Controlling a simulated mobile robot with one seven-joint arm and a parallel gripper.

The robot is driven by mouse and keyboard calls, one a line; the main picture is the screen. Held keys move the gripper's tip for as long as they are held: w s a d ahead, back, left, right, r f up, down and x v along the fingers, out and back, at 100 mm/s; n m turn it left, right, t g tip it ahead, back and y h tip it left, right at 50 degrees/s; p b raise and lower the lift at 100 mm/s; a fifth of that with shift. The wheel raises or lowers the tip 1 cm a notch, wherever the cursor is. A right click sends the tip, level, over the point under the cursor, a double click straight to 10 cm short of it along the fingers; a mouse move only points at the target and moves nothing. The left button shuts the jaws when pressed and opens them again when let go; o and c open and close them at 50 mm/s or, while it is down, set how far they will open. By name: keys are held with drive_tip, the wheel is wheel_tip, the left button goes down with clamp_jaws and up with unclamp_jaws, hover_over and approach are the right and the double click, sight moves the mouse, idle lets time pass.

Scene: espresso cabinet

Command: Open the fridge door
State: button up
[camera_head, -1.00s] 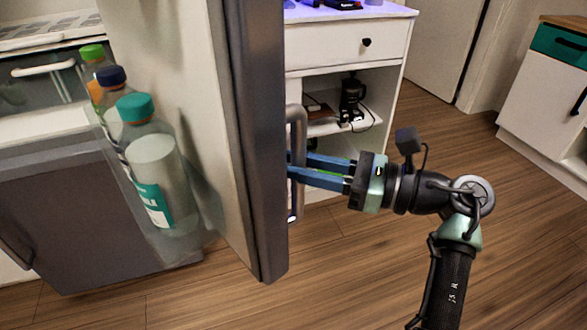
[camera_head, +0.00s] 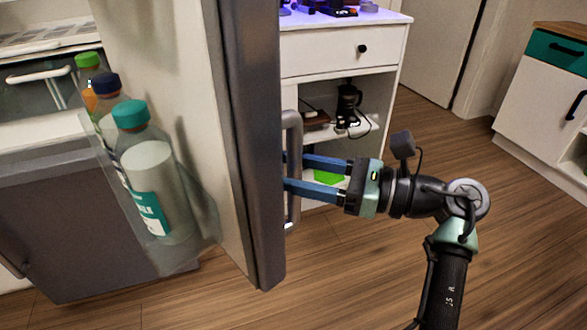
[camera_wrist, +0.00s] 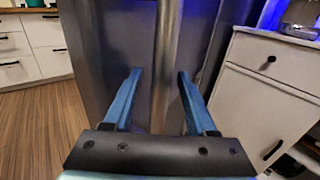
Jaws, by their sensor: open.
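The fridge door (camera_head: 248,140) stands swung open and is seen nearly edge-on, with bottles (camera_head: 150,180) in a clear shelf on its inner side. Its vertical metal handle (camera_head: 293,130) is on the outer face, to the right. My gripper (camera_head: 288,174) reaches the handle from the right with its two blue fingers apart. In the wrist view the handle (camera_wrist: 166,50) runs upright between the spread fingers, with a gap on each side. Whether a fingertip touches the door cannot be told.
A white cabinet (camera_head: 340,55) with a drawer and open shelf stands behind the door. The fridge interior and a grey lower drawer (camera_head: 90,225) are at left. Another white cabinet (camera_head: 545,95) is at far right. The wooden floor (camera_head: 350,285) around my arm is clear.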

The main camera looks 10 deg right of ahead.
drive_tip(key=v, duration=1.3)
drive_tip(key=shift+p, duration=0.35)
